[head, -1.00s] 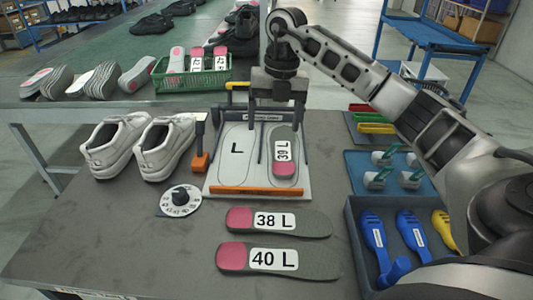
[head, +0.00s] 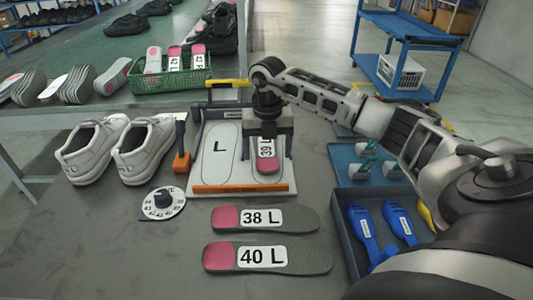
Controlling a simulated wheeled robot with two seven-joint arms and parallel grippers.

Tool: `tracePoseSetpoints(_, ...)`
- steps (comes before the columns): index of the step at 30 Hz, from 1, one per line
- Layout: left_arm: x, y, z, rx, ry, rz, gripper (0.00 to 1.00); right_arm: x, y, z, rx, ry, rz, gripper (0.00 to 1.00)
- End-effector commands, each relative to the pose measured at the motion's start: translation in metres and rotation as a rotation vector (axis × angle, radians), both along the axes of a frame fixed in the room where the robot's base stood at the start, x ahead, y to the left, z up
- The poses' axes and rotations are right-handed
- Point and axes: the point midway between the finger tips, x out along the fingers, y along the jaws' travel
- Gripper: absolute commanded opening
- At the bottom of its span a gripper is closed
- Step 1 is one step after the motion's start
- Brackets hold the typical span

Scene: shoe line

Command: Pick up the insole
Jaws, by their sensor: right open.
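A grey insole with a pink heel (head: 268,166) and a white label, which read 39 L a second ago, lies in the right half of the white fitting board (head: 215,175). The left half of the board bears an outline marked L. My right gripper (head: 267,148) is open, pointing down over this insole, and hides its upper part. I cannot tell whether the fingers touch it. An insole marked 38 L (head: 295,218) and one marked 40 L (head: 312,257) lie flat on the table in front. My left gripper is not in view.
White shoes (head: 140,150) stand left of the board, with a dial (head: 176,208) in front of them. A green basket (head: 150,84) with insoles stands behind. A dark tray (head: 345,225) with blue shoehorns lies at right. The front left table is clear.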

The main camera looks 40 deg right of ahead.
Motion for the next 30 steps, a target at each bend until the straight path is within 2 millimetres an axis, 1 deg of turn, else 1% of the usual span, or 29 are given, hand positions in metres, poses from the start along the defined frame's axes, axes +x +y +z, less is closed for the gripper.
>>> tracePoseSetpoints(1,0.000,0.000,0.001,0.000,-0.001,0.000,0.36,-0.002,0.001,-0.010,0.001,0.005,0.000,0.79)
tracePoseSetpoints(3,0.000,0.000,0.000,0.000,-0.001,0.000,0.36,-0.001,0.001,-0.019,0.001,0.003,0.000,0.79)
tracePoseSetpoints(6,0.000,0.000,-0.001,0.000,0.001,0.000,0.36,-0.001,0.001,-0.028,0.001,0.001,0.000,0.79)
tracePoseSetpoints(14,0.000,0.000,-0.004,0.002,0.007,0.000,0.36,-0.001,0.001,-0.030,0.000,0.000,0.000,0.79)
tracePoseSetpoints(15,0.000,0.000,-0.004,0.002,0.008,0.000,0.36,-0.001,0.001,-0.030,0.000,0.000,0.000,0.68)
tracePoseSetpoints(17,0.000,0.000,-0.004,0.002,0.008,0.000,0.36,-0.001,0.001,-0.030,0.000,0.000,0.000,0.51)
tracePoseSetpoints(18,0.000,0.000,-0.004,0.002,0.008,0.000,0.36,-0.001,0.001,-0.030,0.000,0.000,0.000,0.40)
tracePoseSetpoints(19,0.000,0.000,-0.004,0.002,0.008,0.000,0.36,-0.001,0.001,-0.030,0.000,0.000,0.000,0.31)
tracePoseSetpoints(30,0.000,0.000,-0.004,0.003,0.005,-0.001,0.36,0.000,0.001,-0.027,0.000,-0.001,0.000,0.31)
